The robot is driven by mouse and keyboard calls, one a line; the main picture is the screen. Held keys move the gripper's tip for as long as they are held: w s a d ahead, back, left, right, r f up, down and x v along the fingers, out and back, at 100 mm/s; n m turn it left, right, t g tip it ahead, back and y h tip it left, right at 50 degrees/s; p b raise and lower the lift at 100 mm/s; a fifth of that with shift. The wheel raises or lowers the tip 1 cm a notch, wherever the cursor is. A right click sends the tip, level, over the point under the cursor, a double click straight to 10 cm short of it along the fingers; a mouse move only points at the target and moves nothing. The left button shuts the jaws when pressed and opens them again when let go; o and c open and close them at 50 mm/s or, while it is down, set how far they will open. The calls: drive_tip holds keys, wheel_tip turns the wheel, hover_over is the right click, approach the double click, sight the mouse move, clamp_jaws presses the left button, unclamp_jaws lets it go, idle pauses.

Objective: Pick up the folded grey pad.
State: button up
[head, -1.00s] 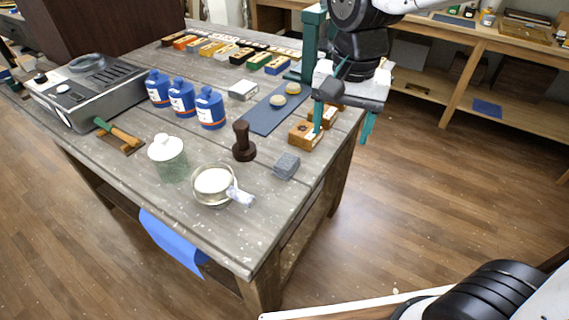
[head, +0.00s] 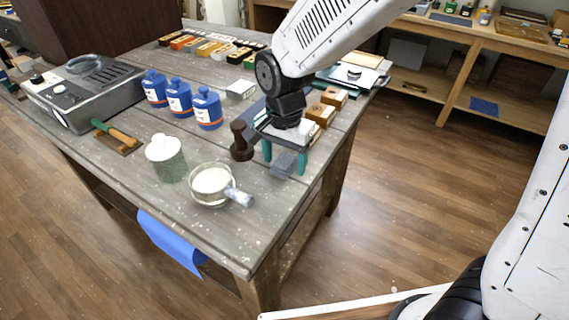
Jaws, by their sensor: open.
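The folded grey pad (head: 283,166) lies on the grey wooden table (head: 240,245) near its right edge. It is a small grey block, partly hidden by my gripper. My gripper (head: 284,160) points down over the pad, with its two teal fingers apart, one on the left and one on the right of the pad. The fingers are open and hold nothing. I cannot tell how far the fingertips are above the table top.
A dark brown tamper (head: 241,142) stands close left of my gripper. Wooden blocks (head: 321,113) lie behind. Several blue bottles (head: 181,97) stand at the back left.

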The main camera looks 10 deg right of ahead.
sight(285, 162)
drive_tip(key=shift+f, duration=0.1)
drive_tip(key=c, duration=1)
drive_tip(key=shift+c, duration=0.2)
drive_tip(key=shift+r, duration=0.45)
drive_tip(key=r, duration=0.2)
drive_tip(key=shift+s+r, duration=0.35)
drive_tip(key=shift+r, duration=0.05)
drive_tip(key=s+d+r, duration=0.1)
drive_tip(key=s, duration=1.4)
drive_tip(key=shift+s+d+r, duration=0.15)
drive_tip(key=shift+d, duration=0.1)
drive_tip(key=shift+o, duration=0.3)
